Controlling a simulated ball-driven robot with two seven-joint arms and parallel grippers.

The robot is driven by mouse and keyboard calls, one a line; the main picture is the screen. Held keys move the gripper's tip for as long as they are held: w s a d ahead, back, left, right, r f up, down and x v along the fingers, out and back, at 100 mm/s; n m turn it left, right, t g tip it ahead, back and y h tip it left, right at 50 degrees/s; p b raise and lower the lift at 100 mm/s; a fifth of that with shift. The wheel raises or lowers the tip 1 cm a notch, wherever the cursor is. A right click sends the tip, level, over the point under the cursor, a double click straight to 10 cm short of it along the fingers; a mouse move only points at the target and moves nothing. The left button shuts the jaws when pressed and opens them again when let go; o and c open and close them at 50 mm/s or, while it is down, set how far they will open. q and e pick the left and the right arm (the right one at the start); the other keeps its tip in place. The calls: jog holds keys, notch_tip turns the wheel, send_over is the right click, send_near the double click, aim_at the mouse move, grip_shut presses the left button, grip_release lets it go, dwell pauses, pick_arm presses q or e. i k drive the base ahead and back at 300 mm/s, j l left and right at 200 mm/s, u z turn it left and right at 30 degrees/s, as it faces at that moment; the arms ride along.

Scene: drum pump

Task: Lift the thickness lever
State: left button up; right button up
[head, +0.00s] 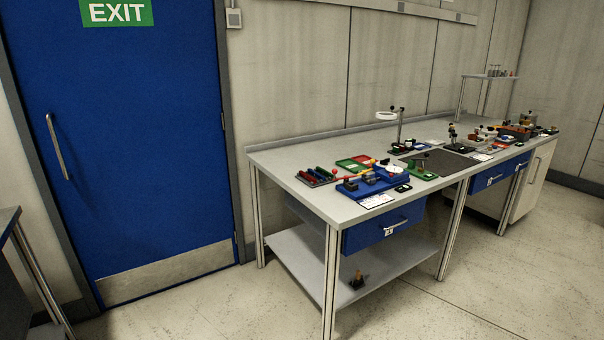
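The thickness lever cannot be told apart at this distance. A blue device (371,186) with small red and dark knobs and a yellow bar stands near the front left end of the long workbench (286,162). Several other small devices with knobs stand farther right along the bench, among them a dark one (518,131) near the far end. The details of their levers are too small to make out. Neither of my grippers is in view.
The bench has blue drawers (383,228) and a lower shelf (300,262) holding a small dark object (357,280). A ring lamp (387,115) stands on top. A blue exit door (130,140) is at left. A dark table edge (8,222) shows far left. Floor (460,290) in front is clear.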

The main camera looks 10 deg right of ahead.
aim_at(427, 154)
jog(key=i+z, duration=0.4)
jog(key=i+j+z, duration=0.1)
jog(key=i+z, duration=0.3)
jog(key=i+j+z, duration=0.2)
jog(key=z, duration=0.25)
jog(key=i+l, duration=0.1)
jog(key=i, duration=0.35)
